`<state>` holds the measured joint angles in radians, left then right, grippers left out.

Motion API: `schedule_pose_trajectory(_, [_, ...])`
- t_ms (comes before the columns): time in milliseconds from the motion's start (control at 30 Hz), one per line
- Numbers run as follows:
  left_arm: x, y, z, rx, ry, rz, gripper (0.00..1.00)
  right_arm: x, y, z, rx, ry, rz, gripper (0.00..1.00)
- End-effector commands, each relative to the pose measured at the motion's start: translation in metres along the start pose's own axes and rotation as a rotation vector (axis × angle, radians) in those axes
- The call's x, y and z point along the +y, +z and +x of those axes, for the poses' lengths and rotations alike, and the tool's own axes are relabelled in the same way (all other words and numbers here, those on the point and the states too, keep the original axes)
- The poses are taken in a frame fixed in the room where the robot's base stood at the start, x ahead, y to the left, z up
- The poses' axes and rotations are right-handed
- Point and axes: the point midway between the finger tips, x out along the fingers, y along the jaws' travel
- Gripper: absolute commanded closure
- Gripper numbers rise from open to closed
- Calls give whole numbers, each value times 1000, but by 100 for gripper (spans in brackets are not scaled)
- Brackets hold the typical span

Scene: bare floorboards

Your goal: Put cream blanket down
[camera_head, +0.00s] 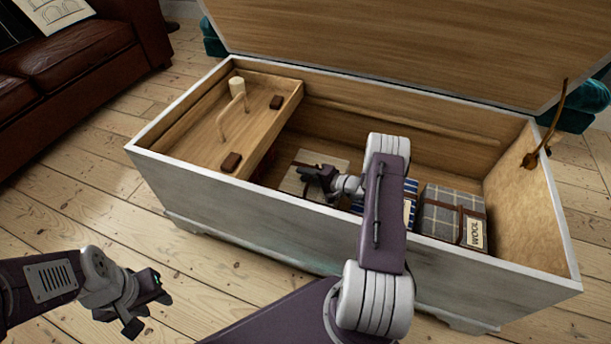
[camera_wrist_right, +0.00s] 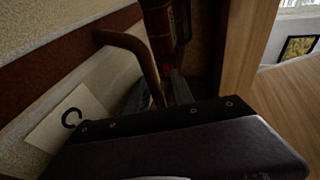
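The cream blanket (camera_head: 313,160) is a folded block inside the open chest (camera_head: 240,222), between the tray end and the blue striped blanket. My right gripper (camera_head: 314,185) is down in the chest at the cream blanket, its fingers pointing left in the head view. In the right wrist view, the cream blanket (camera_wrist_right: 60,88) fills the left side, with a lettered label and a brown strap (camera_wrist_right: 130,48). The strap runs down between the fingers of my right gripper (camera_wrist_right: 157,92); whether they pinch it is unclear. My left gripper (camera_head: 153,308) is open and empty, over the floor outside the chest.
A wooden tray (camera_head: 205,150) with a handle covers the chest's left end. A blue striped blanket (camera_head: 411,205) and a grey plaid blanket (camera_head: 440,212) lie right of the cream one. The raised lid (camera_head: 430,45) stands behind. A brown leather sofa (camera_head: 90,60) is at left.

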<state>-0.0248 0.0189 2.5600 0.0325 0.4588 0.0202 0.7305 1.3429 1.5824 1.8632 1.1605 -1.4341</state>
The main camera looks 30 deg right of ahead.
Motion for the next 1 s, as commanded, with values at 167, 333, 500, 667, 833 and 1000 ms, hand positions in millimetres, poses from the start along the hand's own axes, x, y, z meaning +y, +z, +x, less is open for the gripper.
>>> schedule_pose_trajectory(167, [0, -2, -15, 0, 0, 0, 64, -3, -1, -22, 3, 4, 5, 67])
schedule_pose_trajectory(333, [1, -4, -36, 0, 0, 0, 64, -5, -1, -58, 4, 4, 5, 67])
schedule_pose_trajectory(500, [1, -6, -53, 0, 0, 0, 64, -4, -1, -94, 4, 2, 4, 67])
schedule_pose_trajectory(667, [1, -6, -60, 0, 0, 0, 64, -2, 0, -114, 2, 2, 3, 67])
schedule_pose_trajectory(833, [1, -6, -60, 0, 0, 0, 64, 0, 0, -120, 0, 1, 2, 67])
schedule_pose_trajectory(1000, [1, -6, -60, 0, 0, 0, 64, 1, 0, -120, 0, 1, 1, 67])
